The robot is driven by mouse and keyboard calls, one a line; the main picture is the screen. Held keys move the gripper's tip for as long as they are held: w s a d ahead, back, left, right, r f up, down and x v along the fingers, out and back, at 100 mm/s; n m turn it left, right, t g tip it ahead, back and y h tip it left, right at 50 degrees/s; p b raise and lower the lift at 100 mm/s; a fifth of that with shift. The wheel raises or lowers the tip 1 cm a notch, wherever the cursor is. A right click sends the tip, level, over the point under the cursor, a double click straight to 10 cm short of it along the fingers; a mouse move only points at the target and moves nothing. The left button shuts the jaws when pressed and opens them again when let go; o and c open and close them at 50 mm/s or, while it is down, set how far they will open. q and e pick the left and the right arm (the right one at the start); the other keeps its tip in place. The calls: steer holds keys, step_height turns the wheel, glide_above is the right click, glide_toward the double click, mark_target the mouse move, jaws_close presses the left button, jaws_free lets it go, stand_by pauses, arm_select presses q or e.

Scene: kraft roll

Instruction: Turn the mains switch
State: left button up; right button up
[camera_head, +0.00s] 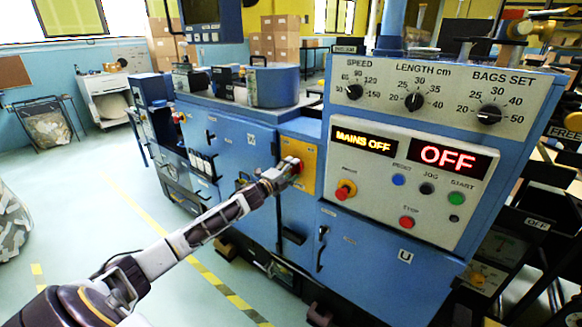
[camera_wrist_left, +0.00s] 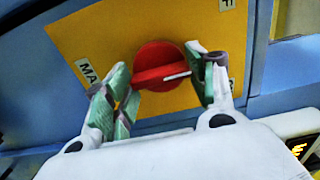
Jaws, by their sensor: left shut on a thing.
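The mains switch is a red round knob with a white pointer line on a yellow plate (camera_head: 308,158), on the blue machine's front. In the left wrist view the red mains switch (camera_wrist_left: 158,64) sits between the green-padded fingers of my left gripper (camera_wrist_left: 160,92), which is shut on it. The yellow plate (camera_wrist_left: 110,30) fills much of that view, with labels partly cut off. In the head view my left gripper (camera_head: 284,174) reaches the plate and covers part of the knob. My right gripper is not in view.
The control panel (camera_head: 400,180) right of the switch shows a "MAINS OFF" display (camera_head: 363,138) and a red "OFF" display (camera_head: 445,158). A red knob on a yellow base (camera_head: 345,190) and several buttons sit on it. The floor (camera_head: 120,190) at left is open.

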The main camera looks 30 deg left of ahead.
arm_select(q)
steer(key=n+p, duration=0.2)
steer(key=n, duration=0.1)
steer(key=shift+r+n+p, duration=0.1)
steer(key=shift+n+p, duration=0.2)
steer(key=shift+n, duration=0.1)
steer(key=shift+n+p, duration=0.9)
steer(key=shift+n, duration=0.3)
steer(key=shift+n+p, duration=0.6)
steer(key=shift+n, duration=0.7)
steer(key=shift+f, duration=0.2)
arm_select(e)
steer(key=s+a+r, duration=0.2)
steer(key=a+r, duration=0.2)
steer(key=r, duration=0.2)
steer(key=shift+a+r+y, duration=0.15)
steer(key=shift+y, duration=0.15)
arm_select(q)
steer(key=o, duration=1)
steer(key=shift+r, duration=0.1)
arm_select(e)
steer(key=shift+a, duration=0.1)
